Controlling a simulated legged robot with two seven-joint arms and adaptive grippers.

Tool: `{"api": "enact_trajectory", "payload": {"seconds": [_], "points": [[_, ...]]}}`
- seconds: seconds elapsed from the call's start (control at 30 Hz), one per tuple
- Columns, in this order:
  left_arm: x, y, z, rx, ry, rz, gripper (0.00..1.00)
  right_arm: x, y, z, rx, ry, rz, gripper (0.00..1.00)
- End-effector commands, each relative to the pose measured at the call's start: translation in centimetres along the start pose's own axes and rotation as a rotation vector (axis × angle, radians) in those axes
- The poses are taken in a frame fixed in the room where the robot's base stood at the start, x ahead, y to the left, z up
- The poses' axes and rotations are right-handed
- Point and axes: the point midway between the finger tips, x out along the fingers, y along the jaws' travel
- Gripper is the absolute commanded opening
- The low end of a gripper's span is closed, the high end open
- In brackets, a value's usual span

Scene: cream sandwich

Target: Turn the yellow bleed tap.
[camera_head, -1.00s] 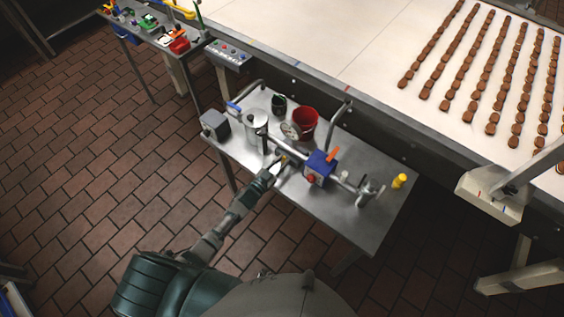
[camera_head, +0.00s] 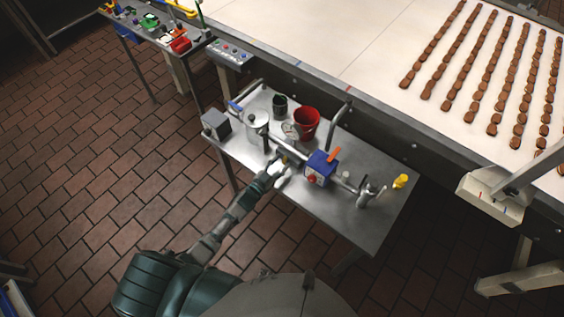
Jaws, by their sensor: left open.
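A small yellow part (camera_head: 285,159), which looks like the bleed tap, shows on the pipe left of the blue valve box (camera_head: 320,165). My left gripper (camera_head: 279,169) is open at the pipe, just in front of and below this part. The fingers partly cover the spot, and I cannot tell whether they touch it. My right gripper is not in view.
The pipe assembly stands on a steel table (camera_head: 345,228) with a steel pot (camera_head: 257,122), a red bucket (camera_head: 306,124), a grey box (camera_head: 216,124) and another yellow item (camera_head: 401,181). Behind runs a white conveyor (camera_head: 330,45) with rows of brown biscuits.

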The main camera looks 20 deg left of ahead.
Motion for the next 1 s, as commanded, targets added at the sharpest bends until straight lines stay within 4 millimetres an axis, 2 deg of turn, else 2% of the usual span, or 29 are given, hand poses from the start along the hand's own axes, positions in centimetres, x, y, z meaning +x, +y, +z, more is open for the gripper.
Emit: {"api": "enact_trajectory", "payload": {"seconds": [0.3,0.5,0.67,1.0], "points": [[-7.1,0.1,0.3,-0.001,-0.005,0.002,0.44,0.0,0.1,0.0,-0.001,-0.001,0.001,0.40],[-10.0,0.1,0.3,-0.001,-0.004,0.002,0.44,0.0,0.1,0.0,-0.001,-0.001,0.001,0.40],[-10.7,0.0,0.2,0.000,-0.003,0.002,0.44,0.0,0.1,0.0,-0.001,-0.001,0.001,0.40],[-10.7,0.0,0.2,0.000,-0.003,0.001,0.44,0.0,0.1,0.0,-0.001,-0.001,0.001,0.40]]}}
